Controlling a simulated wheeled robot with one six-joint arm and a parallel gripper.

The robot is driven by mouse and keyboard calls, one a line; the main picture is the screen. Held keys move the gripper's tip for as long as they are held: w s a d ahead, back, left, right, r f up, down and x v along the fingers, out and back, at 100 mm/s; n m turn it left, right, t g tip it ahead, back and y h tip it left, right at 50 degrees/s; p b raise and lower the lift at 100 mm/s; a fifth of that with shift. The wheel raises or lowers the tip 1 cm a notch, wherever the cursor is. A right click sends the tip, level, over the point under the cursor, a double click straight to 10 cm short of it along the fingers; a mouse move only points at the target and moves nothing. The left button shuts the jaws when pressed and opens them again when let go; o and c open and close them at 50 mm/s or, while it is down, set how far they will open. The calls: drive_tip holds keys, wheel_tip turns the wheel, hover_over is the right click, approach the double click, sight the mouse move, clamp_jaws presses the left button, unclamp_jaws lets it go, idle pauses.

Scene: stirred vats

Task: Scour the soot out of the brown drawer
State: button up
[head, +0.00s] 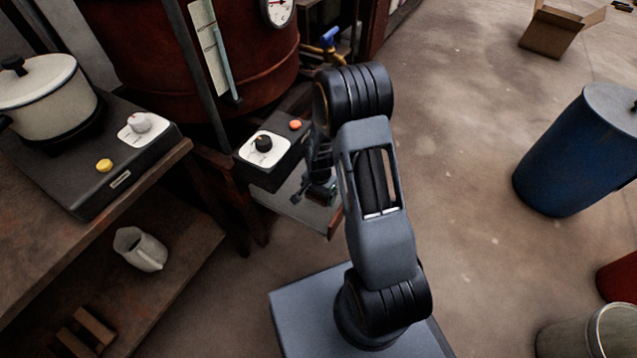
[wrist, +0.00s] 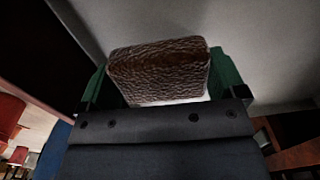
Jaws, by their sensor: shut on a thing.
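My gripper (head: 318,194) is low over the open drawer (head: 272,196) under the small control box in the head view. The drawer has a pale grey inside and a brown edge; my arm hides part of it. In the wrist view the green fingers of my gripper (wrist: 160,72) are shut on a brown, rough-textured block like a scouring pad (wrist: 158,78). A pale grey surface (wrist: 265,45) lies beyond the pad. I cannot tell whether the pad touches it. No soot can be made out in either view.
The control box (head: 270,155) with a black knob and orange button sits just above the drawer. A red vat (head: 170,60) stands behind. A bench (head: 160,175) with a hotplate and white pot (head: 45,100) is at left. A blue barrel (head: 575,155) stands right; floor between is clear.

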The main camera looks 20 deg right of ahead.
drive_tip(key=shift+r+p, duration=1.35)
drive_tip(key=shift+r, duration=0.65)
